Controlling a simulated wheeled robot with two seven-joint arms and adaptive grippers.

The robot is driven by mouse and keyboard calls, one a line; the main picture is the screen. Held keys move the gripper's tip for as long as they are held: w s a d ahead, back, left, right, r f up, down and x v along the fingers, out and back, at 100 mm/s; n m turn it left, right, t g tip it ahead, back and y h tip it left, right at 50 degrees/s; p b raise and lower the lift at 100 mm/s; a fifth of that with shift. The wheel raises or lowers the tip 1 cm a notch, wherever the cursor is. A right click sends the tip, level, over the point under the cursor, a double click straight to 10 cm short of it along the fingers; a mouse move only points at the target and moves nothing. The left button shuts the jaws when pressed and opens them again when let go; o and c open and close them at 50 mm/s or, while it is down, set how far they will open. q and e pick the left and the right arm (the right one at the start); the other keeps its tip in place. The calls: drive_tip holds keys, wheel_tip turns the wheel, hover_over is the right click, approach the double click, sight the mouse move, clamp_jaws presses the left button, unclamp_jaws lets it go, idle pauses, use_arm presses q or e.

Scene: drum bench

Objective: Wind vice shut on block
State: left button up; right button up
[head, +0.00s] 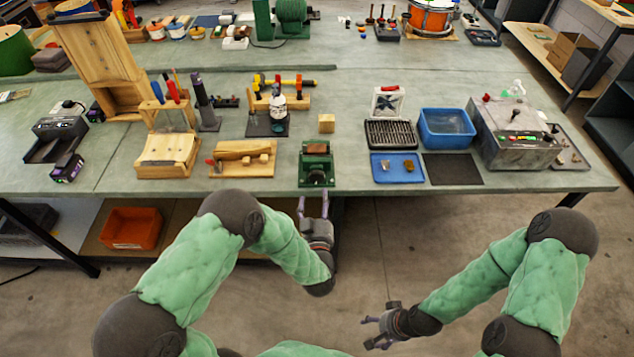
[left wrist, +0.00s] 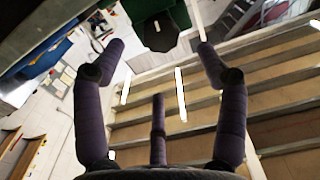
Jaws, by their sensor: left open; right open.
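The green vice (head: 316,181) stands at the front edge of the bench, with a brown piece between or on its jaws; I cannot tell which. A small pale wooden block (head: 326,123) sits on the bench just behind the vice. My left gripper (head: 313,207) is open and empty, just in front of and below the vice at the bench edge. My right gripper (head: 373,331) is open and empty, low and well away from the bench.
A blue tray (head: 398,168) and a dark mat (head: 453,169) lie to the right. A blue bin (head: 447,128) and a grey machine (head: 515,132) stand behind them. The bench is bare immediately beside the vice.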

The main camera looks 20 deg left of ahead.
sight(317, 180)
use_arm(q)
drive_tip(key=b+x, duration=0.1)
drive_tip(key=x, duration=0.6)
drive_tip(key=shift+w, duration=0.1)
drive_tip(key=shift+f, duration=0.1)
drive_tip(key=c, duration=1.2)
